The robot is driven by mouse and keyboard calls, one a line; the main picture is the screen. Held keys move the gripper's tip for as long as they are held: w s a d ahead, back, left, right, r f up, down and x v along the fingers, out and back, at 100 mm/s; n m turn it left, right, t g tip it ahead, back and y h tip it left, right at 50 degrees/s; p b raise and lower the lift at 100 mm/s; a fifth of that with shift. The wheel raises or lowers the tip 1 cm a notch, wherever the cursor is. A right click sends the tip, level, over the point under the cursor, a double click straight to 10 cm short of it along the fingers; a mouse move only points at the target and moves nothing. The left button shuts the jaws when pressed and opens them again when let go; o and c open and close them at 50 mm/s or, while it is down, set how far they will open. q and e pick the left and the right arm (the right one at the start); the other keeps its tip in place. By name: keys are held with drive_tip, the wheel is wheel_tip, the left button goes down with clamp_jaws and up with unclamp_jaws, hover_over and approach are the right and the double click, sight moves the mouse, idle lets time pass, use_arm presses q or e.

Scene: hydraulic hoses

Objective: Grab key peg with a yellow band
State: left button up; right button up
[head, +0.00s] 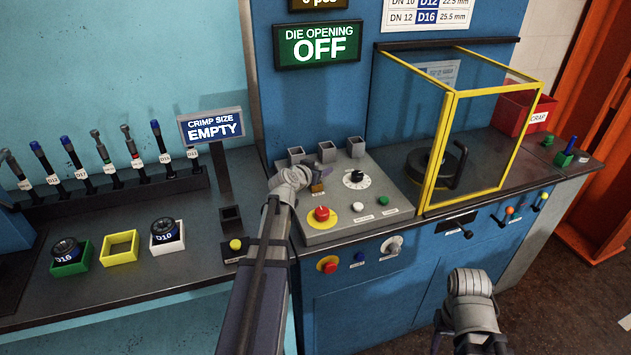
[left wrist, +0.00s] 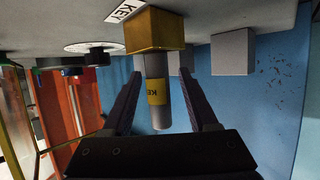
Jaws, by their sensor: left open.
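The key peg (left wrist: 157,100) is a grey cylinder with a yellow band lettered "KEY". In the left wrist view, which is upside down, it stands in a brass-yellow socket block (left wrist: 160,30) on the grey panel. My left gripper (left wrist: 161,76) is open, with one dark finger on each side of the peg; a gap seems to show on both sides. In the head view my left gripper (head: 322,180) is at the console, largely hiding the peg. My right gripper (head: 440,335) is low at right, mostly behind its wrist.
Grey square sockets (head: 326,148) stand behind the gripper on the console (head: 340,222). A dial (head: 355,179) and red button (head: 321,213) are close by. A yellow-framed guard (head: 452,150) stands at right. Racked tools (head: 120,180) and colored trays (head: 120,247) are on the left bench.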

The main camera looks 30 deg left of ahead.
use_arm(q)
drive_tip(key=shift+c, duration=0.3)
clamp_jaws()
idle(0.4)
